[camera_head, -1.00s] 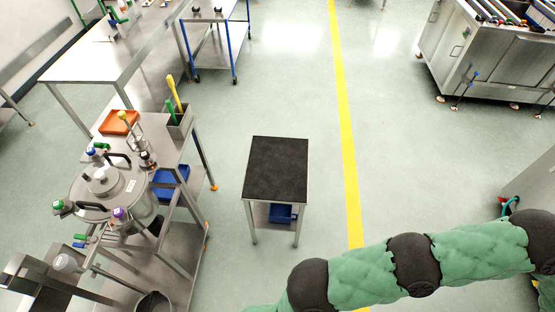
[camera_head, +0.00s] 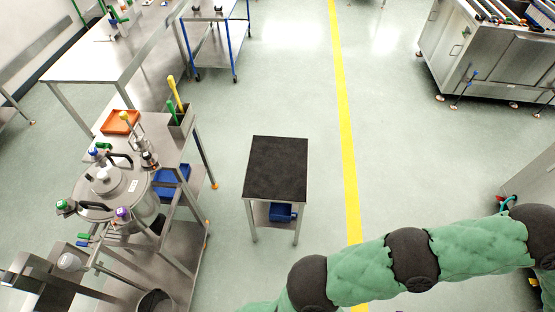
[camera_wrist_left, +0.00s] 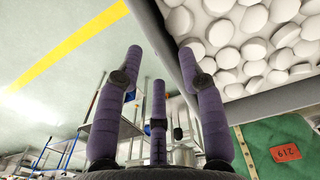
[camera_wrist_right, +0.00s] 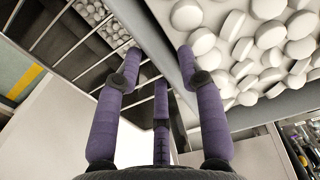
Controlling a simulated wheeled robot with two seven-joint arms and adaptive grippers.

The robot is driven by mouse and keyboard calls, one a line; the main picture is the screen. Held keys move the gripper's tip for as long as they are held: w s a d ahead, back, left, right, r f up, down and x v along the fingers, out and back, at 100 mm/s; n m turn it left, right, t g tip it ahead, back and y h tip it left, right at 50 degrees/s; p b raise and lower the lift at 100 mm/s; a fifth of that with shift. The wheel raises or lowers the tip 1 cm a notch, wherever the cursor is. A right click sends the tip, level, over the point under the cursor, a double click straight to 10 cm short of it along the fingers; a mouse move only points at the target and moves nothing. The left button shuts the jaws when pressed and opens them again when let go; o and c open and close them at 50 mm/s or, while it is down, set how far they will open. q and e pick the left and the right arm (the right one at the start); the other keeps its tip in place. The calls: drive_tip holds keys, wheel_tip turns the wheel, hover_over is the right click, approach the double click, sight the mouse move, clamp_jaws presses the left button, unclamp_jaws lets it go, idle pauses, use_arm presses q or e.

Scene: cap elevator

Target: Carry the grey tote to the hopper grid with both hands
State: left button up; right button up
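The grey tote, full of round white caps, shows in the left wrist view (camera_wrist_left: 262,93) and the right wrist view (camera_wrist_right: 265,118). My left gripper (camera_wrist_left: 160,52) has its purple fingers on both sides of one tote wall, one over the caps. My right gripper (camera_wrist_right: 159,52) straddles another stretch of wall the same way. Both look closed on the wall, though finger contact is hard to see. The hopper grid (camera_wrist_right: 62,38), dark with metal bars, lies beside and below the tote in the right wrist view. The head view shows neither tote nor grippers.
In the head view, a small black-topped table (camera_head: 277,168) stands mid-floor. A steel cart with a pressure vessel (camera_head: 108,185) stands at left. A steel cabinet (camera_head: 480,60) is at far right. Floor around the yellow line (camera_head: 340,90) is clear.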

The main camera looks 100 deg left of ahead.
drive_tip(key=shift+r+p, duration=0.3)
drive_tip(key=shift+p, duration=0.05)
use_arm(q)
drive_tip(key=shift+s+a+r, duration=0.1)
drive_tip(key=shift+a+r, duration=0.65)
drive_tip(key=shift+a, duration=0.25)
drive_tip(key=shift+a+r, duration=0.7)
drive_tip(key=shift+a, duration=0.3)
use_arm(e)
drive_tip(key=shift+r, duration=1.1)
use_arm(q)
drive_tip(key=shift+f, duration=0.15)
use_arm(e)
drive_tip(key=shift+r, duration=2.4)
drive_tip(key=shift+d+r, duration=0.1)
drive_tip(key=shift+d+r, duration=0.7)
drive_tip(key=shift+d, duration=0.25)
drive_tip(key=shift+d+r, duration=0.7)
drive_tip(key=shift+d, duration=0.25)
